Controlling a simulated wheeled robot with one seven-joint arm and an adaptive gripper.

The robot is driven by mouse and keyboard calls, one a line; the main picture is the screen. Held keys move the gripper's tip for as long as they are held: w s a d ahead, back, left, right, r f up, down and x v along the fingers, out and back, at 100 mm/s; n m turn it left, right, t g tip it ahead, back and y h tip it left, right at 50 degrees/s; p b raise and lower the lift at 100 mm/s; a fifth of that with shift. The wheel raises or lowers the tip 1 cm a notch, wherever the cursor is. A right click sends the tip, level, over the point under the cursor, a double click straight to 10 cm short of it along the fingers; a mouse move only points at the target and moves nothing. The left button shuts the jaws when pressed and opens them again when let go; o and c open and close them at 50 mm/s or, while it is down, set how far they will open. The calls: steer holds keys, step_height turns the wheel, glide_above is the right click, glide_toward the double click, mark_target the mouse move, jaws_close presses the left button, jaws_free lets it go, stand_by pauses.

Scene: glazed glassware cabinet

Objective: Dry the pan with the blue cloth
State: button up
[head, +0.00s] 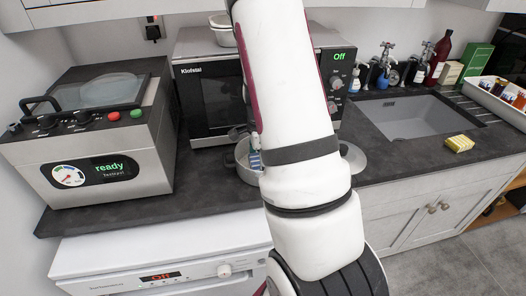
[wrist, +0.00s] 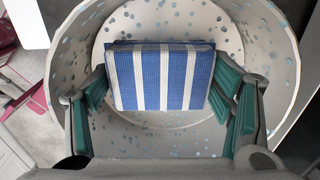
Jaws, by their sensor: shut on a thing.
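The pan (wrist: 268,50) is a round, light grey vessel with a raised wall. Blue-grey spots, like drops, cover its inner wall and parts of its floor. The blue cloth (wrist: 160,75) is a folded pad with blue and white stripes. My gripper (wrist: 162,88) is shut on the cloth from both sides and holds it inside the pan, over the floor. I cannot tell whether the cloth touches the floor. In the head view, the pan (head: 243,168) stands on the dark counter, and my arm hides most of it and the gripper.
A microwave (head: 208,95) stands behind the pan, and a steel appliance reading "ready" (head: 95,150) stands at left. A round grey dish or lid (head: 353,160) shows right of my arm. A sink (head: 415,118), a yellow sponge (head: 459,143) and several bottles are at right.

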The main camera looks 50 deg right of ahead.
steer(key=shift+s+a, duration=0.1)
steer(key=shift+a, duration=0.3)
steer(key=shift+d+b, duration=0.4)
steer(key=shift+d, duration=1.5)
steer(key=shift+a+f, duration=0.1)
steer(key=shift+a, duration=0.65)
steer(key=shift+a+p, duration=0.4)
steer(key=shift+a, duration=0.75)
steer(key=shift+d+b, duration=0.45)
steer(key=shift+d, duration=1.45)
steer(key=shift+a+p, duration=0.4)
steer(key=shift+a, duration=1.45)
